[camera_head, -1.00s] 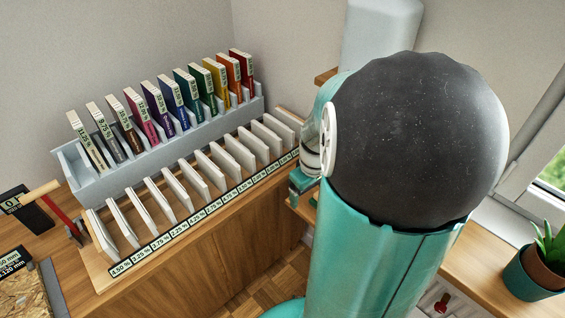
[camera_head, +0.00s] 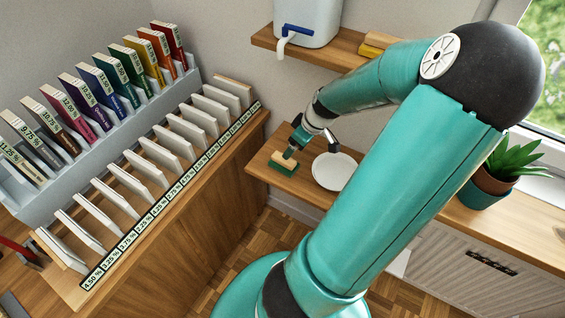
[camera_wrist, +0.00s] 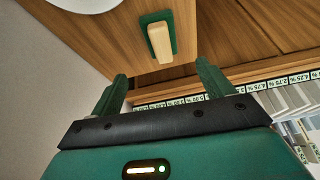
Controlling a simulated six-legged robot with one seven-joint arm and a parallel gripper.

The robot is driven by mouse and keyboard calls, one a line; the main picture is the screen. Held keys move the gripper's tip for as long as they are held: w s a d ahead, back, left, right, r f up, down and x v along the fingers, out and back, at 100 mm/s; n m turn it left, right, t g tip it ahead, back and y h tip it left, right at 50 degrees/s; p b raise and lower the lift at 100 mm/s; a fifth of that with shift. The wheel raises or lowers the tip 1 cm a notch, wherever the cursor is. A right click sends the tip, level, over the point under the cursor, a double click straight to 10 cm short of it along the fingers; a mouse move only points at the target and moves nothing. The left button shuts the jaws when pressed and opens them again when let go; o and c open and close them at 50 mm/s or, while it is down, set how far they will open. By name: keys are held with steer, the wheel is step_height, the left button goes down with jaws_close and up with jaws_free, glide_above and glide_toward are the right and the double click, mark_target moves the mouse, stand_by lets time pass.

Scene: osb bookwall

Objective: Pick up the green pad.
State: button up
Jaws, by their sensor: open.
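The green pad (camera_head: 281,170) lies flat on the wooden shelf by the right wall, near the shelf's left end. A pale wooden block handle (camera_head: 284,159) sits on top of it. In the wrist view the green pad (camera_wrist: 155,16) and its handle (camera_wrist: 159,43) are beyond my fingertips, near the top centre. My gripper (camera_head: 294,147) is just above the pad and pointed towards it. In the wrist view my gripper (camera_wrist: 162,80) has its two green fingers wide apart, with nothing between them.
A white plate (camera_head: 334,171) lies on the shelf right of the pad. A potted plant (camera_head: 487,183) stands further right. A white container with a blue tap (camera_head: 298,27) is on an upper shelf (camera_head: 335,56). Racks of labelled books and white panels (camera_head: 150,165) stand at left.

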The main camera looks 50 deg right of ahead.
mark_target(290, 160)
steer(key=x, duration=0.6)
steer(key=shift+w+a+f, duration=0.1)
steer(key=shift+f, duration=0.25)
steer(key=shift+x, duration=2.5)
steer(key=shift+a, duration=0.15)
steer(key=c, duration=1.1)
